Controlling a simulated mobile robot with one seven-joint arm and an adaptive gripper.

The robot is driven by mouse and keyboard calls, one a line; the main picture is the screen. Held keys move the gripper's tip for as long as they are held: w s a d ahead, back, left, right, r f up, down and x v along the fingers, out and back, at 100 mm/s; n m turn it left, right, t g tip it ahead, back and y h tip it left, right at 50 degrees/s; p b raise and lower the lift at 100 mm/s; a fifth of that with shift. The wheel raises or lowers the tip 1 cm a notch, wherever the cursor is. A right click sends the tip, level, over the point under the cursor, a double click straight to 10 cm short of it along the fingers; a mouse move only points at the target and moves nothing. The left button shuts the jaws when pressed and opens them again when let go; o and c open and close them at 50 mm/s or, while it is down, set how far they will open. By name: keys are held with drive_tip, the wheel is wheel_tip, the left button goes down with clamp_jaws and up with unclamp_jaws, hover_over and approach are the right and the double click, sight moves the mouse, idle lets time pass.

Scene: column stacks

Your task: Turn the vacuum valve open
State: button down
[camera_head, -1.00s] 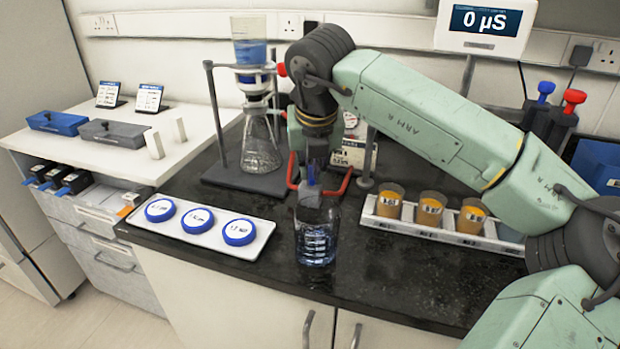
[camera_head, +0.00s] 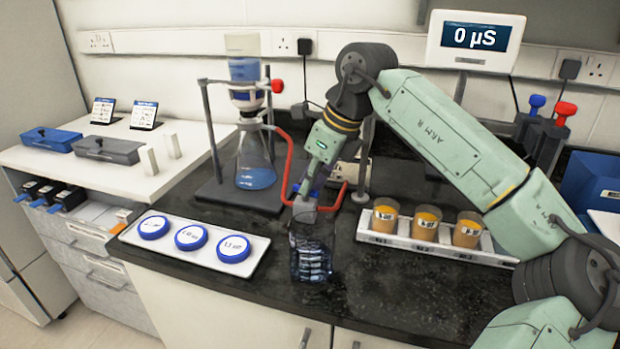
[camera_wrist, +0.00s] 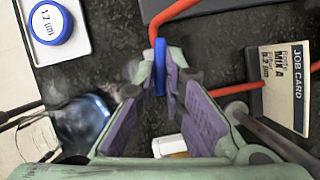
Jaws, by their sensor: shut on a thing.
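The vacuum valve shows as a blue lever (camera_wrist: 160,66) on the red tubing (camera_wrist: 233,89) in the wrist view. My gripper (camera_wrist: 168,78) is shut on this lever, with a finger on either side. In the head view my gripper (camera_head: 304,208) points down at the red tubing (camera_head: 287,170), low over the black bench. The blue valve (camera_head: 313,192) is partly hidden there by the fingers. The filter flask (camera_head: 255,168) stands to the left with blue liquid in its bottom. Blue liquid also shows in the funnel (camera_head: 244,70) above it.
A clear glass vessel (camera_head: 311,258) stands just in front of my gripper. A white tray with blue-lidded discs (camera_head: 190,237) lies at left. A rack of orange-filled cups (camera_head: 425,222) stands at right. A job card (camera_wrist: 285,88) stands beside the tubing.

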drive_tip(key=shift+w+n+g+p, duration=0.15)
drive_tip(key=shift+n+g+p, duration=0.3)
drive_tip(key=shift+n, duration=0.65)
drive_tip(key=c, duration=1.7)
unclamp_jaws()
drive_tip(key=v, duration=1.2)
drive_tip(key=shift+d, duration=0.2)
drive_tip(key=shift+f, duration=0.1)
